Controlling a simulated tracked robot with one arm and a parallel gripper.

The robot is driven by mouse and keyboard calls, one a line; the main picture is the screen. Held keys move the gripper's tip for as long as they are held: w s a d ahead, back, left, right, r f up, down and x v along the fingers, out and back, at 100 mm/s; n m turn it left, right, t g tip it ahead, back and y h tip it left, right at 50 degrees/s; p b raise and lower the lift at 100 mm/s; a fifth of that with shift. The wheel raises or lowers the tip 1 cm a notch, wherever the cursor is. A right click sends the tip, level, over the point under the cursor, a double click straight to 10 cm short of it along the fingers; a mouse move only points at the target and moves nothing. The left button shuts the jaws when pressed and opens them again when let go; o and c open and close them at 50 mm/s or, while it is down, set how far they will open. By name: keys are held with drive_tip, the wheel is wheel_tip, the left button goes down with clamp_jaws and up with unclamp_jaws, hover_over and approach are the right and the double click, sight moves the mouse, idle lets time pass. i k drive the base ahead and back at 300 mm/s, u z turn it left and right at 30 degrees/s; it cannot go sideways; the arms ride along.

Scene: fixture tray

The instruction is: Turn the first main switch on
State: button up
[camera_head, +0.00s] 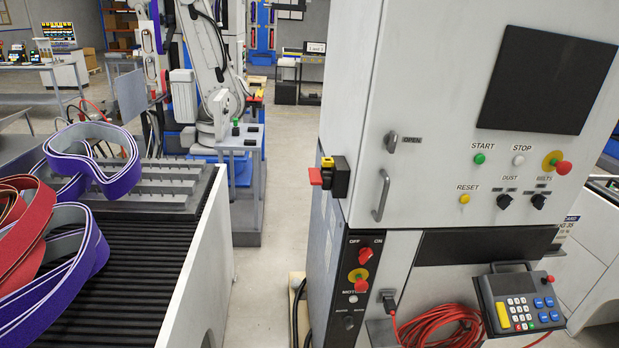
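A grey machine cabinet (350,100) fills the right half of the view. A black switch box with a red handle (318,177) and a yellow part sticks out from its left edge. Its handle points left; I cannot tell which setting that is. Lower down, a black panel (352,310) marked OFF and ON carries a red knob (365,257) beneath these words and a red mushroom button (360,281) on yellow just below it. No label shows which one is the first main switch. My gripper is not in view.
The cabinet front has a START button (480,159), black knobs and an emergency stop (562,167). A keypad box (524,303) and a coiled red cable (440,328) are low down. A conveyor (150,262) with purple and red belts stands left. Clear floor (262,262) lies between.

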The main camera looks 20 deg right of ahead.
sight(323, 178)
drive_tip(key=u, duration=0.1)
drive_tip(key=i, duration=1)
drive_tip(key=z, duration=0.1)
